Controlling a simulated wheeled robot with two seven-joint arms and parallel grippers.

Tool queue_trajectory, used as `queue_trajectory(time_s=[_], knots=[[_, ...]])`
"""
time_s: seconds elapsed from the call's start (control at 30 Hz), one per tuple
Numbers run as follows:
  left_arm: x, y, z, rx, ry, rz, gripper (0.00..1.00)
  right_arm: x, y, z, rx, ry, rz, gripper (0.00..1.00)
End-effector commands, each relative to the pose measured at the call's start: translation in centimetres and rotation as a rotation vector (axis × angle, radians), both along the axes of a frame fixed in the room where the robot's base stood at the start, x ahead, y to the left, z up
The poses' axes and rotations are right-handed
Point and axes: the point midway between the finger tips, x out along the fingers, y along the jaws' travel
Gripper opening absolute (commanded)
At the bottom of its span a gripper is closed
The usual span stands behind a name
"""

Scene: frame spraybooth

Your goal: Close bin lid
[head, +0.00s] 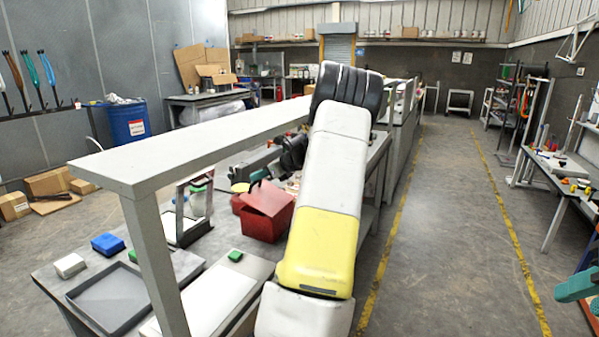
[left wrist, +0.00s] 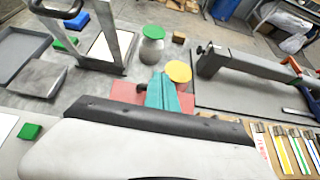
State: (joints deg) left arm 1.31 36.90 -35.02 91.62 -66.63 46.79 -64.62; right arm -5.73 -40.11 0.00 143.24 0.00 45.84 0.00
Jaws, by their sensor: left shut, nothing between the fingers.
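A red bin (head: 265,222) stands on the bench, left of my left arm in the head view. A red panel that looks like its lid (head: 270,199) is tilted over the bin; how far it is from closed is hard to tell. My left gripper (head: 257,175) has teal fingers, shut and empty, just above and behind the bin. In the left wrist view the left gripper (left wrist: 168,92) covers the middle of the red bin (left wrist: 122,90), and my own arm hides its near part; contact is unclear. My right gripper (head: 577,287) is cut off at the right edge.
A yellow-topped jar (left wrist: 179,72) stands close beside the bin. A green-topped jar (left wrist: 153,45) and a metal frame (head: 192,208) stand nearby. A long grey beam (head: 200,145) spans above the bench. A grey tray (head: 110,298) and blue box (head: 107,244) lie left.

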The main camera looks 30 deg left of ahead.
Motion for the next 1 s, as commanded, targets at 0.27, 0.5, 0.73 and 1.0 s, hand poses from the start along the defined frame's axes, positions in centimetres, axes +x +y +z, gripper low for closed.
queue_trajectory(time_s=[0.27,0.5,0.73,1.0], knots=[[-0.2,1.6,-1.9,0.000,0.000,0.001,0.00,0.0,0.0,0.0,0.000,0.000,0.000,0.32],[-0.2,2.1,-2.7,0.001,0.001,0.001,0.00,0.0,0.0,0.0,0.000,0.000,0.000,0.32],[-0.2,2.3,-3.0,0.000,-0.001,0.000,0.00,0.0,0.0,0.0,0.000,0.000,0.000,0.32],[-0.2,2.3,-3.0,0.000,-0.001,0.000,0.00,0.0,0.0,0.0,0.000,0.000,0.000,0.32]])
